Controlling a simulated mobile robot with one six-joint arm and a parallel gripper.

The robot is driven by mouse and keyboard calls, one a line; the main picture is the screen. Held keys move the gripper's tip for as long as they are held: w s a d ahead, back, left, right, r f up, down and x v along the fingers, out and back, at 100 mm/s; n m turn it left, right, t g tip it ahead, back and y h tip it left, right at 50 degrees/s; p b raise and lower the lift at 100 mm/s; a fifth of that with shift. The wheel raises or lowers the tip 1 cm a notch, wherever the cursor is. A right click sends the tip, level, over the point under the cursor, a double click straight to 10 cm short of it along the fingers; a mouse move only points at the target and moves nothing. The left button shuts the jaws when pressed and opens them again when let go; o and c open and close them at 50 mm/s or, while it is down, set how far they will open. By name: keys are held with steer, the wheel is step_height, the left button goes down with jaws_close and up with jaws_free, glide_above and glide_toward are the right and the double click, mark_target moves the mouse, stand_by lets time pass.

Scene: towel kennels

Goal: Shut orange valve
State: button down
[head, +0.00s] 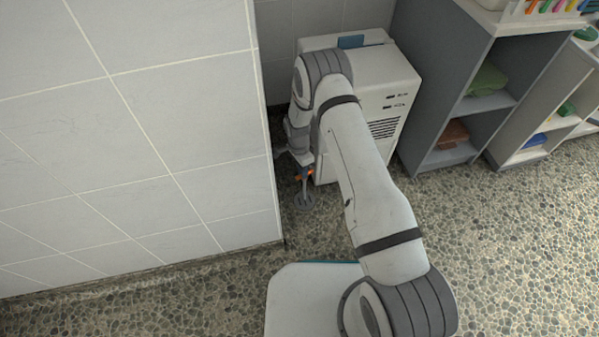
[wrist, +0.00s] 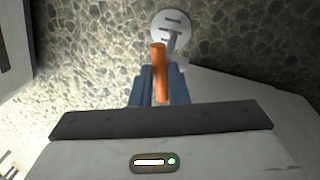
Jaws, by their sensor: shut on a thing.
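The orange valve (wrist: 159,72) shows in the wrist view as an orange lever handle, on a pipe with a round grey floor plate (wrist: 172,24). My gripper (wrist: 160,84) has its dark blue fingers around the handle and is shut on it. In the head view the orange valve (head: 305,174) is a small orange spot low beside the white cabinet, above the round plate on the floor. My gripper (head: 293,157) there is mostly hidden behind my arm. The valve body is largely hidden by my fingers.
A tiled wall (head: 140,130) stands close on the left. A white cabinet unit (head: 385,75) with a vent is just right of the valve. Grey shelves (head: 440,85) with folded towels stand further right. Pebbled floor (head: 510,260) is open at the lower right.

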steer(key=shift+s+d+f+m, duration=0.1)
steer(key=shift+d+m, duration=0.05)
steer(key=shift+m, duration=0.5)
steer(key=shift+s+d+f+m, duration=0.1)
steer(key=shift+d+m, duration=0.05)
steer(key=shift+m, duration=0.5)
steer(key=shift+d+m+g+y, duration=0.1)
steer(key=shift+m+g+y, duration=0.2)
steer(key=c, duration=1.4)
jaws_free()
steer(key=shift+w+r, duration=0.1)
steer(key=shift+a, duration=0.2)
steer(key=shift+w, duration=0.1)
steer(key=shift+r, duration=0.2)
steer(key=p+v, duration=0.2)
steer(key=v, duration=0.5)
steer(key=shift+r+p, duration=0.2)
steer(key=shift+p, duration=0.15)
steer(key=shift+d, duration=0.1)
